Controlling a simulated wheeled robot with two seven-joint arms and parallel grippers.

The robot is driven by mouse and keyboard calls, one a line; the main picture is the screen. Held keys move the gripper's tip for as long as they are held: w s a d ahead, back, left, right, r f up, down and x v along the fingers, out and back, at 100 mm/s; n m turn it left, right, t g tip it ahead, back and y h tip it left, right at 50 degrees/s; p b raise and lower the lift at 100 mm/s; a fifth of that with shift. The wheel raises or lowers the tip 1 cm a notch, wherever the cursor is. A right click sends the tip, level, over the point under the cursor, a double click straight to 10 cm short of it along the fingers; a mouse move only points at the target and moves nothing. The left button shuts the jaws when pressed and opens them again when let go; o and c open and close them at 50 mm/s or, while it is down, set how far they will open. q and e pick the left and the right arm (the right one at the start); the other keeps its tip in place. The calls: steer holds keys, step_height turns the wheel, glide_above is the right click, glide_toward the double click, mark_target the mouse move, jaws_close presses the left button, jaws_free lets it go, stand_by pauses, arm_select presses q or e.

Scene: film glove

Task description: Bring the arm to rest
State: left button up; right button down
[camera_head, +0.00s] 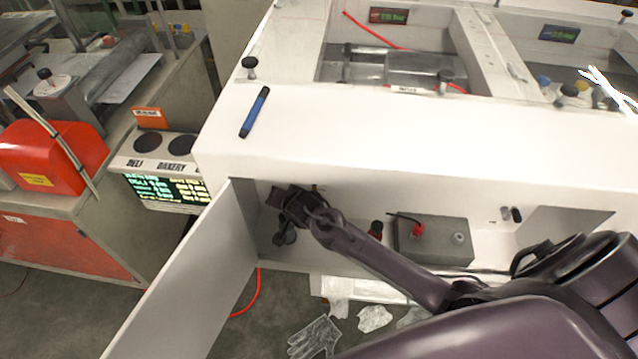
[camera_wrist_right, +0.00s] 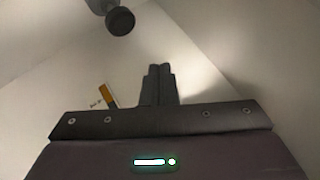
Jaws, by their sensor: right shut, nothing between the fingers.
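My right arm comes in from the right in the head view and reaches into the open compartment (camera_head: 350,185) under the white counter. Its gripper (camera_head: 285,228) is at the compartment's left end, close to the open white door (camera_head: 190,290). In the right wrist view the fingers of the gripper (camera_wrist_right: 158,72) are together with nothing between them. Pale inner walls surround them, and a dark round knob (camera_wrist_right: 120,21) shows beyond. A clear film glove (camera_head: 315,338) lies on the floor below the compartment. My left gripper is not in view.
A grey box (camera_head: 432,243) with a red knob sits in the compartment right of my gripper. A blue marker (camera_head: 254,112) lies on the white counter top (camera_head: 330,125). A red cable (camera_head: 250,297) runs on the floor. An orange-marked item (camera_wrist_right: 106,96) shows in the wrist view.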

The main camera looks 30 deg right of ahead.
stand_by(0.6)
steer(key=s+d+r+n+g, duration=0.1)
steer(key=s+r+n+g, duration=0.35)
steer(key=s, duration=0.95)
steer(key=s+d+r+n+g, duration=0.1)
steer(key=s+r+n, duration=0.5)
steer(key=s+r, duration=0.5)
steer(key=s+f+g+b, duration=0.1)
steer(key=s+f+b, duration=0.1)
steer(key=f, duration=1.6)
steer(key=s+f+g+b, duration=0.1)
steer(key=s+f+b, duration=0.1)
steer(key=f, duration=1.5)
steer(key=s+d+f+b, duration=0.1)
steer(key=s+f, duration=0.8)
steer(key=f, duration=0.2)
steer(key=s+d+f+b, duration=0.1)
steer(key=s+d+f, duration=0.1)
steer(key=s+f, duration=0.8)
steer(key=shift+s+d+f+g, duration=0.3)
steer(key=shift+f+g, duration=0.05)
steer(key=shift+f, duration=0.3)
steer(key=shift+n, duration=0.25)
steer(key=shift+f+b, duration=0.1)
steer(key=shift+b, duration=0.25)
